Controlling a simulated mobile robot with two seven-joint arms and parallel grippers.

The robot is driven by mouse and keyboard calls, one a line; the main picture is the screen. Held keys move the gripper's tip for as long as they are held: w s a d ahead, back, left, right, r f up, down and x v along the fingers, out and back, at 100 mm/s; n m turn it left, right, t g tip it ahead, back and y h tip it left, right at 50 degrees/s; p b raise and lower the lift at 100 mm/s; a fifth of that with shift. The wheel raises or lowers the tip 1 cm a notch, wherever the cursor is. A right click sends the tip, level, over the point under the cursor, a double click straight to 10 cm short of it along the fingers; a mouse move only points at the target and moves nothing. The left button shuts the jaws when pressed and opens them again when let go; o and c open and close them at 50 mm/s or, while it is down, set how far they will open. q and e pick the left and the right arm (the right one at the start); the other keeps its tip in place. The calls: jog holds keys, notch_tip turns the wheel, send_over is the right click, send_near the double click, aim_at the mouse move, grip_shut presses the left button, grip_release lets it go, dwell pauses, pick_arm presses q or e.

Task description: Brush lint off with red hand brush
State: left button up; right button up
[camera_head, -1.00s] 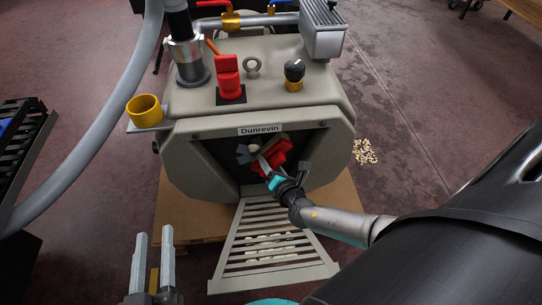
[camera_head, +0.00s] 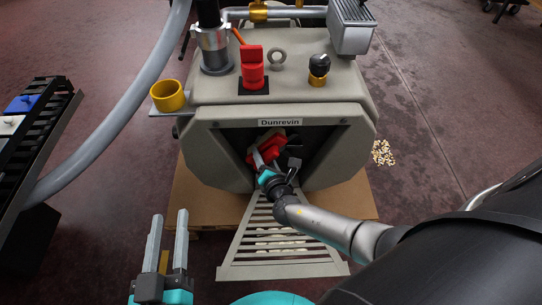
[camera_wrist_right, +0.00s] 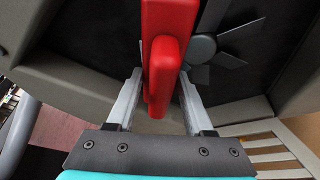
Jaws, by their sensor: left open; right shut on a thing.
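The red hand brush (camera_head: 267,148) is inside the dark front opening of the grey machine (camera_head: 220,158) labelled Dunrevin. My right gripper (camera_head: 265,165) is shut on it. In the right wrist view the red brush (camera_wrist_right: 165,60) stands between the fingers of my right gripper (camera_wrist_right: 160,95), near a grey fan-like part (camera_wrist_right: 205,48). The slatted grid (camera_head: 282,271) slopes out below the opening, with pale lint (camera_head: 275,246) under or between its slats. My left gripper (camera_head: 167,245) is open and empty, left of the grid. The brush's bristles are hidden.
On the machine are a red switch (camera_head: 252,72), a black knob (camera_head: 319,66) and a yellow cup (camera_head: 167,96). A grey hose (camera_head: 125,105) curves down at left beside a dark rack (camera_head: 40,140). Pale scraps (camera_head: 383,153) lie on the floor at right.

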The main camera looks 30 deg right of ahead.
jog(key=s+a+p, duration=0.1)
jog(key=s+a, duration=0.1)
jog(key=s, duration=0.3)
jog(key=shift+s+a, duration=0.25)
jog(key=shift+a, duration=0.1)
dwell(0.5)
jog(key=s, duration=0.1)
jog(key=s+a, duration=0.1)
jog(key=shift+s+a, duration=0.15)
jog(key=shift+s, duration=0.2)
